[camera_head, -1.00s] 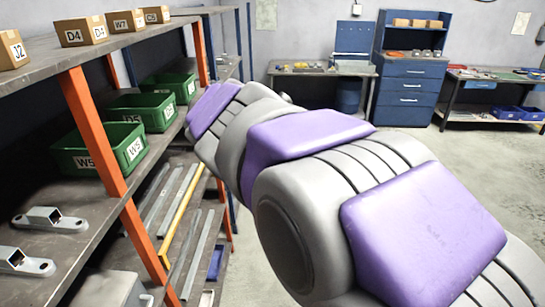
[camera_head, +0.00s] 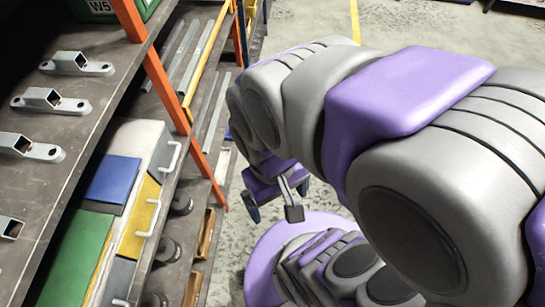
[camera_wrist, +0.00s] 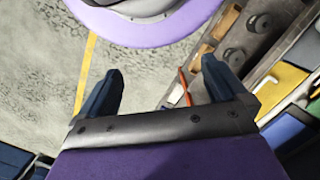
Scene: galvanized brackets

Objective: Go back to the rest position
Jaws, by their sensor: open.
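My gripper (camera_wrist: 160,88) is open and empty in the wrist view, its two dark fingers spread well apart over the bare floor and the shelf's edge. In the head view my arm is folded on the right, and the gripper (camera_head: 277,203) hangs low beside the shelf, partly hidden by the arm. Galvanized brackets (camera_head: 76,64) lie in a row on the shelf (camera_head: 85,135) at the left, apart from my gripper.
An orange shelf post (camera_head: 172,92) stands between the brackets and my arm. Below are a case with coloured panels (camera_head: 112,180), long metal bars (camera_head: 196,60) and dark round parts (camera_head: 168,250). A green bin (camera_head: 118,8) sits at the top. Concrete floor (camera_head: 385,25) is clear behind.

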